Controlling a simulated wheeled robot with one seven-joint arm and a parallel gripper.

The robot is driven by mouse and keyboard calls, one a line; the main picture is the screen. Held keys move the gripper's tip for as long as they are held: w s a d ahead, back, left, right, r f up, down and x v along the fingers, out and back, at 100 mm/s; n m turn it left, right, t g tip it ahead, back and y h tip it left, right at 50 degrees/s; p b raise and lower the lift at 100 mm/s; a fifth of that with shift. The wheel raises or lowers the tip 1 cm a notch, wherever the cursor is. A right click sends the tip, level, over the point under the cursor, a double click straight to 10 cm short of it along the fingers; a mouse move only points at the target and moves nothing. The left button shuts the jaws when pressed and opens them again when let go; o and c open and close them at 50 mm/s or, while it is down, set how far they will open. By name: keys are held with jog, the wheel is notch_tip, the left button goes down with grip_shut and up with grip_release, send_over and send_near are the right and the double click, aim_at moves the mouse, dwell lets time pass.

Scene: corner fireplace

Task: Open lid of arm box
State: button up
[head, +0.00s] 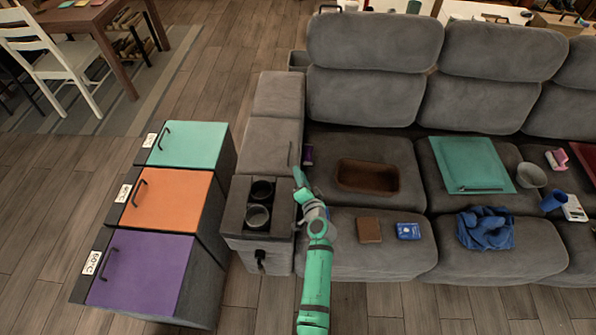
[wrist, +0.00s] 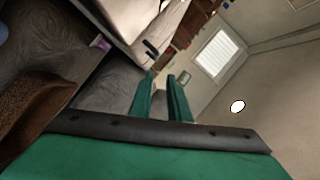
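The arm box is the grey left armrest of the sofa. Its padded lid (head: 271,143) lies flat and looks closed, with a thin dark handle (head: 290,153) near its right edge. My gripper (head: 298,174) is close to that edge, just in front of the handle in the head view. In the wrist view my gripper's two green fingers (wrist: 160,97) are apart with nothing between them. The dark handle (wrist: 151,49) shows beyond the fingertips, on the pale side of the armrest. I cannot tell the exact gap between fingers and handle.
A purple item (head: 308,155) lies on the seat beside the armrest. A brown tray (head: 367,177), a brown block (head: 369,230) and a blue box (head: 408,231) are on the seats. Cup holders (head: 260,204) sit in front of the lid. Coloured bins (head: 143,273) stand left.

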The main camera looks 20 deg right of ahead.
jog(key=v, duration=0.8)
jog(key=shift+a, duration=0.1)
jog(key=s+a+f+n+g, duration=0.1)
jog(key=s+a+n, duration=0.1)
jog(key=s+a, duration=0.35)
jog(key=s+a+f+n+h, duration=0.1)
jog(key=s+a, duration=0.1)
jog(key=s, duration=0.7)
jog(key=s+a+f+n+g, duration=0.1)
jog(key=s+a+n, duration=0.1)
jog(key=s+a, duration=0.35)
jog(key=s+a+r+n+y, duration=0.1)
jog(key=s+a+r+n, duration=0.2)
jog(key=s+r, duration=0.4)
jog(key=s+a+r+n+t, duration=0.1)
jog(key=s+a+r+n, duration=0.3)
jog(key=s+r, duration=0.4)
jog(key=s+a, duration=0.1)
jog(key=s, duration=0.2)
jog(key=shift+r+t+y, duration=0.25)
jog(key=shift+t+y, duration=0.05)
jog(key=shift+y, duration=0.1)
jog(key=shift+o, duration=0.2)
jog(key=shift+s+a+r+n, duration=0.15)
jog(key=shift+r+n, duration=0.15)
jog(key=shift+r, duration=0.1)
